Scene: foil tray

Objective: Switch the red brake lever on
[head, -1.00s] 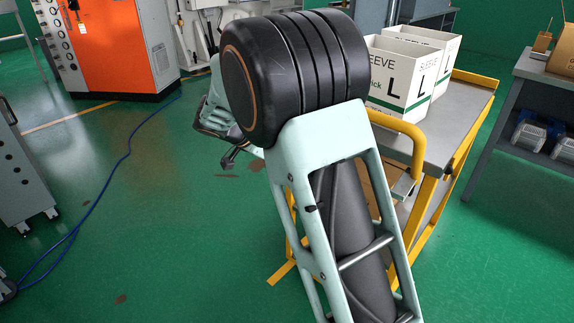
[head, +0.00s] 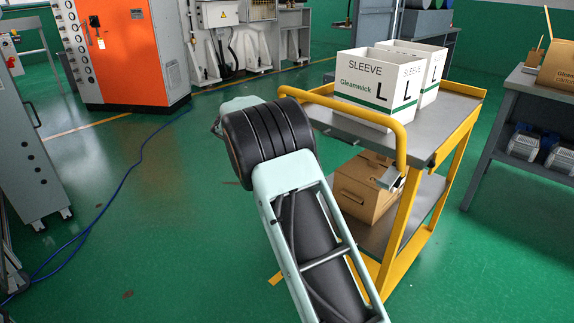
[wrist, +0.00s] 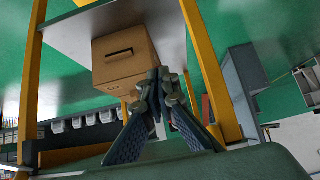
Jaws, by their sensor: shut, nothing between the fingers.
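I cannot make out the red brake lever for certain in either view. A small dark red patch (wrist: 206,108) shows beside a yellow post in the wrist view, too small to identify. The yellow-framed trolley (head: 404,130) stands right of my arm in the head view. Its yellow posts also show in the wrist view (wrist: 207,68). My gripper (wrist: 158,76) is shut and empty, its fingertips overlapping the edge of a cardboard box in the picture; I cannot tell whether they touch. In the head view my gripper is hidden behind my arm.
Two white sleeve boxes (head: 374,102) stand on the trolley's top. The cardboard box (head: 368,187) sits on its lower shelf and shows in the wrist view (wrist: 124,62). A grey bench (head: 520,95) is at right, an orange machine (head: 140,50) at back left. A blue cable crosses the floor.

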